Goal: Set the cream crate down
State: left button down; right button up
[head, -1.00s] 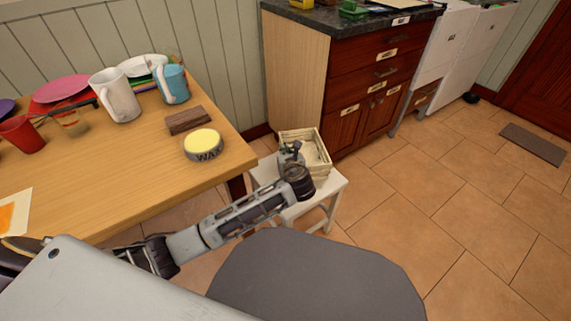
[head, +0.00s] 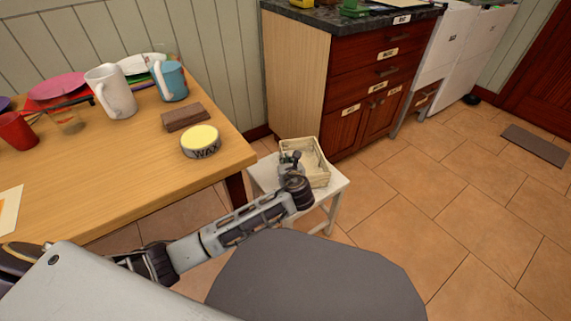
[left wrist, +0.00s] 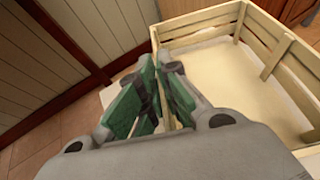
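The cream crate (head: 318,174) is a slatted, open-topped box. It stands upright on the small white stool (head: 336,186) in the head view and looks empty. In the left wrist view the crate (left wrist: 254,84) fills the right side, with its floor and slatted walls showing. My left gripper (head: 290,157) is at the crate's left side. My right gripper is not in view.
A wooden table (head: 120,185) with mugs, a brown block (head: 186,117) and a wax tin (head: 201,142) is left of the stool. A red-brown drawer cabinet (head: 365,90) stands behind it. A grey chair seat (head: 315,275) is in front.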

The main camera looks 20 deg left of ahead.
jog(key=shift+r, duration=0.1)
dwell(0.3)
pick_arm(q)
jog(key=c, duration=1.6)
grip_release()
jog(key=shift+f, duration=0.1)
jog(key=shift+c, duration=0.2)
jog(key=shift+p+v, duration=0.65)
jog(key=shift+v, duration=0.55)
jog(key=p+v, duration=0.3)
jog(key=v, duration=0.6)
jog(key=shift+s+d+p, duration=0.2)
jog(key=shift+p, duration=0.2)
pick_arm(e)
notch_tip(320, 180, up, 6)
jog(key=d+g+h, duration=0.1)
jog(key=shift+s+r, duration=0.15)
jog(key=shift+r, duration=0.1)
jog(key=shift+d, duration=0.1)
